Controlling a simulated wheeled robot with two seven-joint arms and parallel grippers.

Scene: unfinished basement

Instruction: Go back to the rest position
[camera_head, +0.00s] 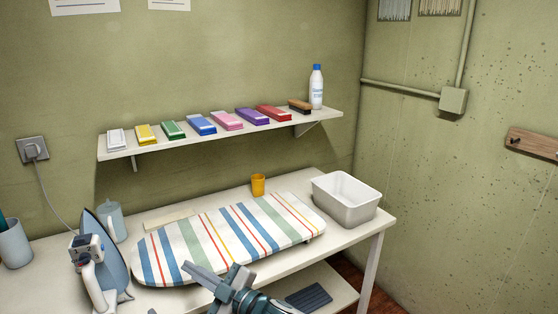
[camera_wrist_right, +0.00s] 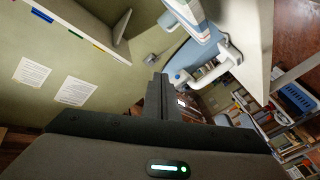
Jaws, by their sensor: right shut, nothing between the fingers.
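My right gripper (camera_head: 190,268) reaches in from the bottom edge in the head view, in front of the striped ironing board (camera_head: 232,236). Its fingers are shut together and empty. In the right wrist view the closed fingers (camera_wrist_right: 160,84) stand in the middle of the picture, with nothing held. My left gripper is in neither view.
A steam iron (camera_head: 100,262) stands on the white table (camera_head: 350,236), left of the board. A wall shelf (camera_head: 120,152) holds several coloured items and a bottle (camera_head: 316,88).

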